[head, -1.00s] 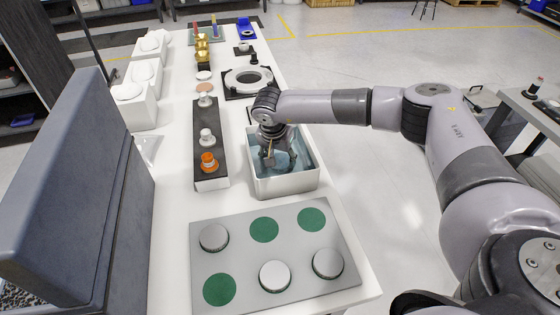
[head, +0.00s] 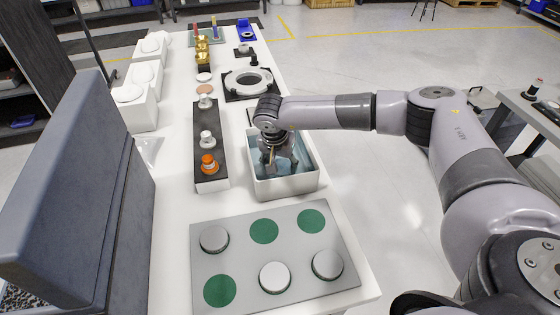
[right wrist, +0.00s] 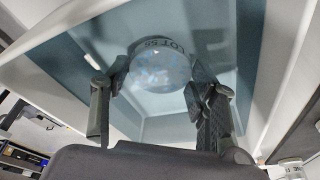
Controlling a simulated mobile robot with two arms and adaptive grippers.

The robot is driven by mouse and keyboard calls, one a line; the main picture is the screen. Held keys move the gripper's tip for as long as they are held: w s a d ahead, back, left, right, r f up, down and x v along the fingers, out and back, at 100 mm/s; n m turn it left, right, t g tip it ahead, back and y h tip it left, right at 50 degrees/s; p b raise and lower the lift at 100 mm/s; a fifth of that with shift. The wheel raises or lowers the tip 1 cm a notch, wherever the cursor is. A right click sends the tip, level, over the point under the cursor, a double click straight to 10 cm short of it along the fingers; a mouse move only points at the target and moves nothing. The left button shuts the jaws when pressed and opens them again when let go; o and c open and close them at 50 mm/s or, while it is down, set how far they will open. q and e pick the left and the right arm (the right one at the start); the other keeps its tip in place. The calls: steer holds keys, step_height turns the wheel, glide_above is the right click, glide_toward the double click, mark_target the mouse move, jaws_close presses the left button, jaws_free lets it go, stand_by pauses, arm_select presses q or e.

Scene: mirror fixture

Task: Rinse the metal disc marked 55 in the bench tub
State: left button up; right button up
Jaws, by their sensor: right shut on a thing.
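A white tub (head: 286,186) holding bluish water stands at the bench's right side. My right gripper (head: 270,166) reaches down into it. In the right wrist view, my right gripper (right wrist: 158,80) is shut on a round metal disc (right wrist: 160,70), one finger on each side of it. Its rim carries dark lettering that reads like "LOT 55". The disc's face looks pale and mottled. I cannot tell how deep it sits in the water. In the head view the gripper and arm hide the disc. My left gripper is not in view.
A grey plate (head: 239,257) in front carries several metal discs and green round spots. A dark strip with knobs (head: 211,174) stands left of the tub. A ring fixture (head: 248,80) lies behind it. A large grey panel (head: 75,200) stands at left.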

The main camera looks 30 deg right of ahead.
steer(key=shift+w, duration=0.15)
steer(key=shift+w+d+b, duration=0.2)
steer(key=shift+w+b, duration=0.4)
steer(key=shift+w, duration=0.05)
steer(key=shift+r, duration=0.1)
step_height(320, 180, up, 10)
steer(key=p, duration=0.5)
steer(key=shift+p, duration=0.4)
stand_by(1.2)
step_height(320, 180, up, 4)
steer(key=shift+f+p, duration=0.1)
steer(key=shift+p, duration=0.85)
